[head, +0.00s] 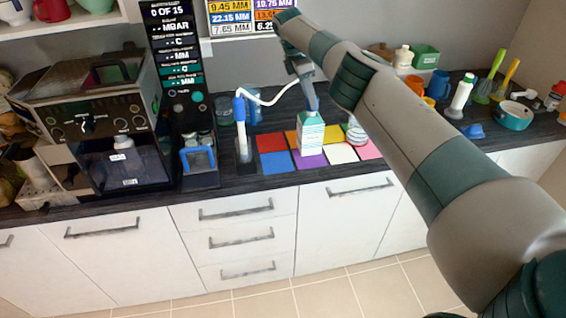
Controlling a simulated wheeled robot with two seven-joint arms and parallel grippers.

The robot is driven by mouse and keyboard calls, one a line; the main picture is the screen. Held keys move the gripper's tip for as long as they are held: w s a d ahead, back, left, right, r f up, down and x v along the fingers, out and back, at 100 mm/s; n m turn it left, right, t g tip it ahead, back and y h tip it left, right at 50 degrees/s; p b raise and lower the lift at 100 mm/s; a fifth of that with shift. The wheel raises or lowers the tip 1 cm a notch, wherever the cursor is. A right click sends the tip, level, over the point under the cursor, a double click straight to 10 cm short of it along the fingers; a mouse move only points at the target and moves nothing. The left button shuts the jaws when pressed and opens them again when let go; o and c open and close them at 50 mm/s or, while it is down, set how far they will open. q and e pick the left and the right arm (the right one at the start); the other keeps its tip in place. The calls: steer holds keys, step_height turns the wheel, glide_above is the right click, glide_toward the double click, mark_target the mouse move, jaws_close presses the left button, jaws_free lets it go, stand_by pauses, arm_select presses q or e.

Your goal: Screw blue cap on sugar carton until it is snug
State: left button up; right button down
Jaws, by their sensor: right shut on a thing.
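The sugar carton (311,135), white and teal with a gabled top, stands upright on the coloured mats on the dark counter. My right gripper (309,103) points down from above, right over the carton's top. It is shut on a small blue thing, which appears to be the blue cap. The cap is mostly hidden by the fingers and very small in this view, so I cannot tell whether it touches the carton's neck. My left gripper is not in view.
Coloured mats (275,162) lie around the carton. A blue-topped tube in a stand (241,130) is to the left, beside a blue-handled device (198,160) and a large machine (110,125). A glass jar (356,131) stands close right. Cups, bottles and utensils fill the right end.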

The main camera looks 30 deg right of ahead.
steer(key=shift+f, duration=0.45)
stand_by(0.5)
steer(key=c, duration=1.4)
jaws_free()
steer(key=shift+c, duration=0.2)
